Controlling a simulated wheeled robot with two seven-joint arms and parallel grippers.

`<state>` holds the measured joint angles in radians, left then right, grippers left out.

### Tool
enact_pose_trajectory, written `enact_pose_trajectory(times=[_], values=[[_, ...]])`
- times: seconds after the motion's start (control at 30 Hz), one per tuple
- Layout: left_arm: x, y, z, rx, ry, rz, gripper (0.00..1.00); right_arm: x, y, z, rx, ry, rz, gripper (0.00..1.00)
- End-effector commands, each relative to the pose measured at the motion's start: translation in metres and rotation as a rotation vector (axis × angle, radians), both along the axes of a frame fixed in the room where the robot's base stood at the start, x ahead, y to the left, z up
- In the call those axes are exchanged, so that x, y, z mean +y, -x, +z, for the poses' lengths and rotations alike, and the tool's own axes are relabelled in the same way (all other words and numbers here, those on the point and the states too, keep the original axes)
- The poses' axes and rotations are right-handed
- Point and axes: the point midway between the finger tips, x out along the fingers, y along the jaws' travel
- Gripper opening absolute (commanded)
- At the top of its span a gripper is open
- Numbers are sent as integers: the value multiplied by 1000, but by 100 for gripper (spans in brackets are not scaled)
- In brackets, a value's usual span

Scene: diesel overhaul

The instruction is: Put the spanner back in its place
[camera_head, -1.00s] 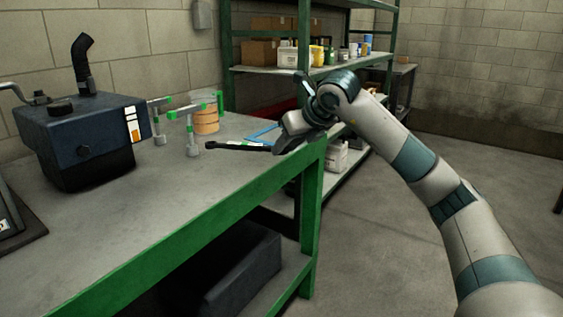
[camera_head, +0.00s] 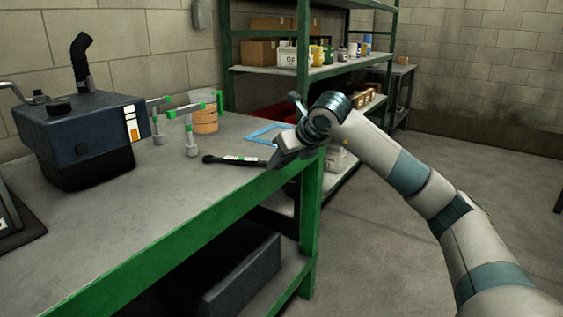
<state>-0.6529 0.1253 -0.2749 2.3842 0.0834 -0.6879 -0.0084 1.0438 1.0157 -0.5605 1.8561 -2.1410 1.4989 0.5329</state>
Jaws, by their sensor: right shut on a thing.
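The spanner (camera_head: 235,160) is dark, with a white and green label on its handle. My right gripper (camera_head: 275,156) is shut on its right end, near the right end of the bench (camera_head: 180,172). The spanner's free ring end points left, over the bench top; I cannot tell whether it touches the surface. My left gripper is not in view.
A dark blue engine (camera_head: 75,135) stands on the bench at the left. Two grey posts with green bars, one of them a post (camera_head: 190,140), and an orange-tan container (camera_head: 205,118) stand behind the spanner. A green shelf rack (camera_head: 340,68) stands behind.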

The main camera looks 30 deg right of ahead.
Motion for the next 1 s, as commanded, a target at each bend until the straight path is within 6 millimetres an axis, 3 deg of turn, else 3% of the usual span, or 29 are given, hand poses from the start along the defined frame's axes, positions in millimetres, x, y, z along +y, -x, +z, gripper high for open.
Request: enact_pose_trajectory(times=[0.33,0.37,0.43,1.0], values=[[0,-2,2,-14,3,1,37,0,0,0,-3,0,0,0],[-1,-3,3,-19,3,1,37,0,0,-1,0,0,0,32],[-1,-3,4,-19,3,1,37,0,0,0,0,0,0,48],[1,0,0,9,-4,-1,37,0,7,9,-1,1,1,48]])
